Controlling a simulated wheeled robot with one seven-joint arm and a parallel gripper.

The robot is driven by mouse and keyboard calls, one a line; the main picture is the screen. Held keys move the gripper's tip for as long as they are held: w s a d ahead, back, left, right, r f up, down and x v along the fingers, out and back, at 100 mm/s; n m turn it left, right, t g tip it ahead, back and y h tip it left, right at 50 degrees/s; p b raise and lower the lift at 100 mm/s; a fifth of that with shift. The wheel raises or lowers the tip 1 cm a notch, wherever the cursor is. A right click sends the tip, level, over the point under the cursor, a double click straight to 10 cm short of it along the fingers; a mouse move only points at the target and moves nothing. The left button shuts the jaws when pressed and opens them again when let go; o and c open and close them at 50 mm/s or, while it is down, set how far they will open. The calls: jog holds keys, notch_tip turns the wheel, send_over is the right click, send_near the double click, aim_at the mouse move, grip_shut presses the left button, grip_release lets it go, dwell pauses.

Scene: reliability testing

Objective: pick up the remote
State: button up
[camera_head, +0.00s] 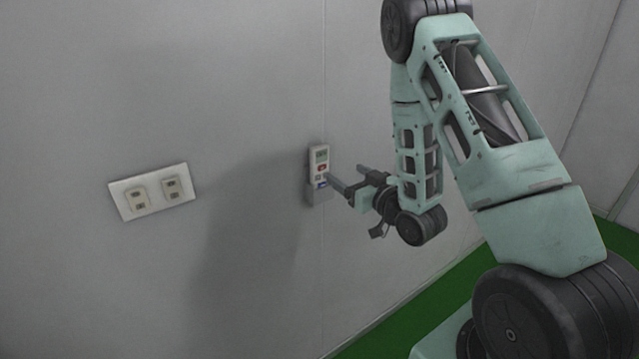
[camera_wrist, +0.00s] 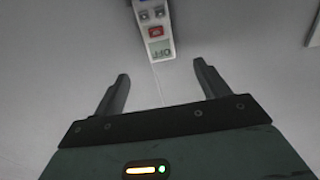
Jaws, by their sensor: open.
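The remote (camera_head: 319,163) is a small white handset with a greenish screen and a red button. It is upright in a grey holder (camera_head: 319,193) on the wall. In the wrist view the remote (camera_wrist: 155,30) appears upside down at the top, beyond the fingertips, with its screen towards my gripper. My gripper (camera_head: 346,178) is just right of the remote in the head view. In the wrist view my gripper (camera_wrist: 160,70) has its two fingers spread apart with nothing between them. The remote's far end is cut off by the wrist view's top edge.
A white wall plate with two outlets (camera_head: 154,191) is on the wall to the left. The grey wall (camera_head: 240,80) is otherwise bare around the remote. A green floor (camera_head: 415,318) shows at the lower right. Part of a pale plate (camera_wrist: 314,32) shows at the wrist view's right edge.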

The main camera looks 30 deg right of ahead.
aim_at(322, 154)
jog(key=w+b, duration=0.1)
jog(key=b, duration=0.2)
jog(key=shift+f, duration=0.3)
jog(key=b, duration=0.3)
jog(key=shift+w+r+b, duration=0.1)
jog(key=shift+w+b, duration=0.05)
jog(key=shift+b, duration=0.2)
jog(key=w+p, duration=0.2)
jog(key=w, duration=0.1)
jog(key=w+p, duration=0.1)
jog(key=w, duration=0.1)
jog(key=shift+a+r, duration=0.15)
jog(key=shift+r, duration=0.15)
jog(key=w+p, duration=0.2)
jog(key=w, duration=0.1)
jog(key=w+r+p, duration=0.1)
jog(key=w+p, duration=0.1)
jog(key=shift+f, duration=0.1)
jog(key=c, duration=1.4)
